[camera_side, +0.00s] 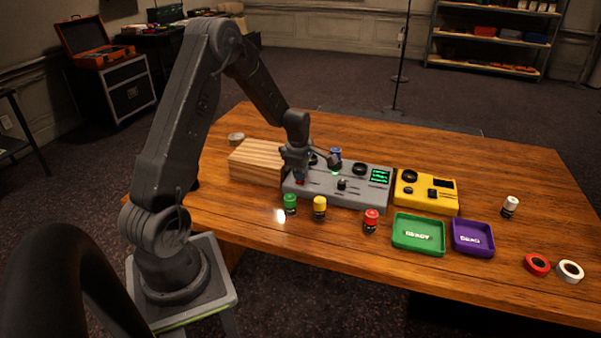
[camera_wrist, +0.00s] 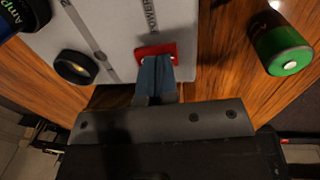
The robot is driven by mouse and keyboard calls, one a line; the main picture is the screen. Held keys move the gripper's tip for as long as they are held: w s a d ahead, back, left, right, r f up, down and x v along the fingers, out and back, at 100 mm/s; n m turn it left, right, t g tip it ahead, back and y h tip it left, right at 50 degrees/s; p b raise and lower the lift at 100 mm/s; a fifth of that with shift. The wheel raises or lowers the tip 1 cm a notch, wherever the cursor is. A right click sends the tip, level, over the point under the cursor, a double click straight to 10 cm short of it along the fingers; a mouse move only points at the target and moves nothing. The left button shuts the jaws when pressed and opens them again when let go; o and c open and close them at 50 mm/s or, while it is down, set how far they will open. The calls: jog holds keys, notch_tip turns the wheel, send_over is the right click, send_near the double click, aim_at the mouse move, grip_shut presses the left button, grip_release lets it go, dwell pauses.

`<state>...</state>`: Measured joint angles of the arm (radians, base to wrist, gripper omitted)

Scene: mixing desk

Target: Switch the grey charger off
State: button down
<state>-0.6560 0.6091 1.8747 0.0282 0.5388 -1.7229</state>
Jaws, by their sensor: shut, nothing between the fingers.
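The grey charger (camera_side: 325,190) lies on the wooden table, with a lit green display (camera_side: 380,176) at its right end. A blue battery (camera_side: 336,154) stands at its back, above a green glow. My gripper (camera_side: 299,178) is over the charger's left end, pointing down. In the wrist view, its closed fingertips (camera_wrist: 156,62) are at the red power switch (camera_wrist: 155,49), beside the printed word POWER on the grey panel (camera_wrist: 115,30). The fingers cover part of the switch. I cannot tell whether they touch it or which way it is set.
A wooden block (camera_side: 255,163) stands close left of the charger. A yellow device (camera_side: 425,205) is on its right. Green (camera_side: 290,204), yellow (camera_side: 320,208) and red (camera_side: 371,221) batteries stand in front. Green (camera_side: 418,250) and purple (camera_side: 473,252) trays lie at front right.

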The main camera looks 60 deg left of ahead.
notch_tip(320, 180, up, 14)
jog(key=s+d, duration=0.1)
jog(key=shift+s, duration=0.15)
jog(key=shift+d, duration=0.1)
jog(key=shift+w+a+f, duration=0.1)
jog(key=shift+w+a, duration=0.3)
jog(key=shift+w, duration=0.25)
jog(key=f, duration=0.9)
jog(key=w+a+f, duration=0.1)
jog(key=f, duration=0.4)
jog(key=shift+w+a, duration=0.1)
